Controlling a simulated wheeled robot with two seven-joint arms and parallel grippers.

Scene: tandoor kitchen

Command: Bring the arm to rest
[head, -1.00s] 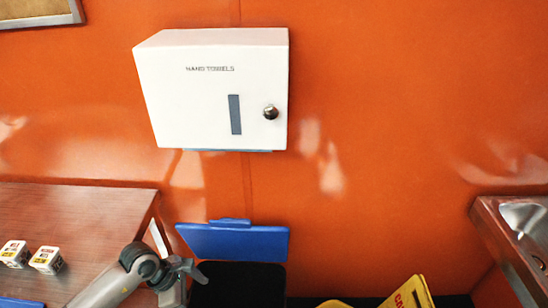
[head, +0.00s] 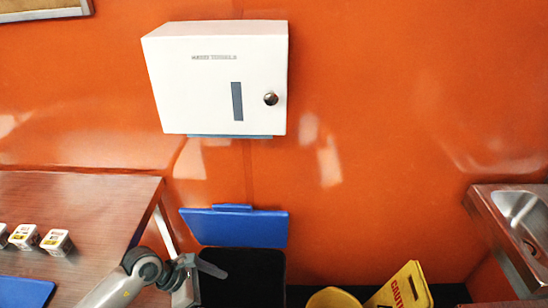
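My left arm comes in from the lower left in the head view. Its gripper (head: 202,280) is at the bottom edge, in front of the black bin (head: 245,272) and just right of the wooden table's edge. One dark finger points right over the bin opening. The rest of the gripper points down and is partly cut off by the frame, so its opening is unclear. I see nothing held in it. My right arm and gripper are not in view.
The wooden table (head: 75,205) at left holds several small white boxes (head: 57,242) and a blue flat item (head: 22,291). The bin's blue lid (head: 235,227) stands raised.

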